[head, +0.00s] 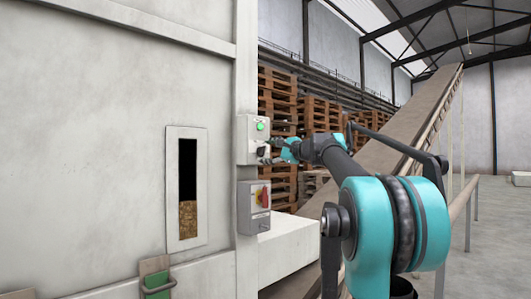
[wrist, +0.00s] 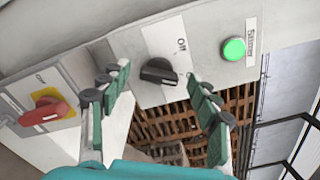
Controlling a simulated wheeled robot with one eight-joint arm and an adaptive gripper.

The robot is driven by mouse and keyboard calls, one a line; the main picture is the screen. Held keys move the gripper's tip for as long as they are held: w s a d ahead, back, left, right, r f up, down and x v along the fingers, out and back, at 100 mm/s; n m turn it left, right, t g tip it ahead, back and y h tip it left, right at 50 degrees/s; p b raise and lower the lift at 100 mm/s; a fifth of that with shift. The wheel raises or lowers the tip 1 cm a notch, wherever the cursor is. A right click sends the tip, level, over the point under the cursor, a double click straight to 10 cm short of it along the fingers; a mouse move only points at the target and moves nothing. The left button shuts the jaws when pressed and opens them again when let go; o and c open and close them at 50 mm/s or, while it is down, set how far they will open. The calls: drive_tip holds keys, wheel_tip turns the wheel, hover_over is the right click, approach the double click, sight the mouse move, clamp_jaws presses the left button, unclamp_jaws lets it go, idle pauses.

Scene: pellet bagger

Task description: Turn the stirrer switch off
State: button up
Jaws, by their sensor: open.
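The stirrer switch is a black rotary knob (wrist: 158,71) on a pale grey box (head: 246,140). It also shows small in the head view (head: 262,151), partly hidden by my gripper. A lit green lamp (wrist: 234,49) sits beside it under a "Stirrer" label; it also glows in the head view (head: 261,126). My gripper (wrist: 160,88) is open and empty, close to the box. In the wrist view, the knob appears between the two fingers, which do not visibly grip it.
Below the box is another switch with a red handle (head: 263,196) on yellow; it shows left in the wrist view (wrist: 45,112). A tall pale machine wall (head: 110,130) with a narrow window (head: 187,190) stands left. Stacked pallets (head: 320,115) and an inclined conveyor (head: 420,115) stand behind.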

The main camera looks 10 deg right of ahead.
drive_tip(key=shift+w+a, duration=0.35)
drive_tip(key=shift+w, duration=0.05)
drive_tip(key=c, duration=1.2)
drive_tip(key=shift+o, duration=0.2)
drive_tip(key=shift+n, duration=0.3)
drive_tip(key=n, duration=0.5)
drive_tip(key=shift+f, duration=0.15)
drive_tip(key=n, duration=0.6)
drive_tip(key=shift+f, duration=0.15)
drive_tip(key=shift+n, duration=0.3)
